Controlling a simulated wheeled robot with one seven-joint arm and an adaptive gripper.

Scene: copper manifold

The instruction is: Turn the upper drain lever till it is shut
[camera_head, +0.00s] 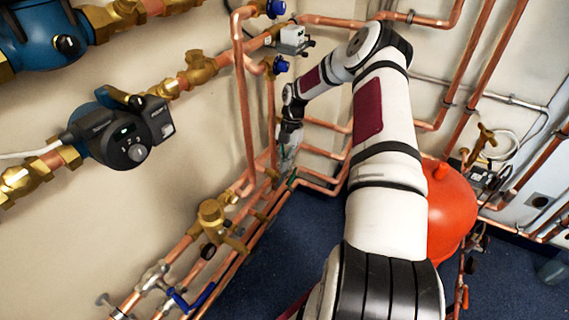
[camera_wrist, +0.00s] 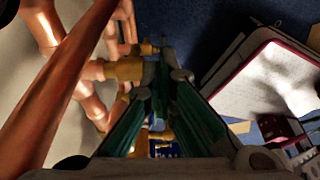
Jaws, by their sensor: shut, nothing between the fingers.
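My gripper (camera_head: 287,168) points down among the copper pipes at the back wall corner in the head view. In the wrist view, its two green fingers (camera_wrist: 165,78) come together at the tips, with nothing held between them. The tips are close beside a brass fitting (camera_wrist: 122,70) on a copper pipe; I cannot tell whether they touch it. A smaller brass fitting (camera_wrist: 148,49) is just beyond the tips. A small blue part (camera_wrist: 166,149) shows low between the fingers. I cannot make out the upper drain lever for certain; my gripper may hide it.
A thick copper pipe (camera_wrist: 62,85) runs close along the left of the wrist view. A red vessel (camera_head: 450,208) stands right of my arm. A blue lever (camera_head: 200,298) is on the lower left pipes. A pump (camera_head: 120,135) is on the left wall. Blue floor (camera_head: 300,225) is open.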

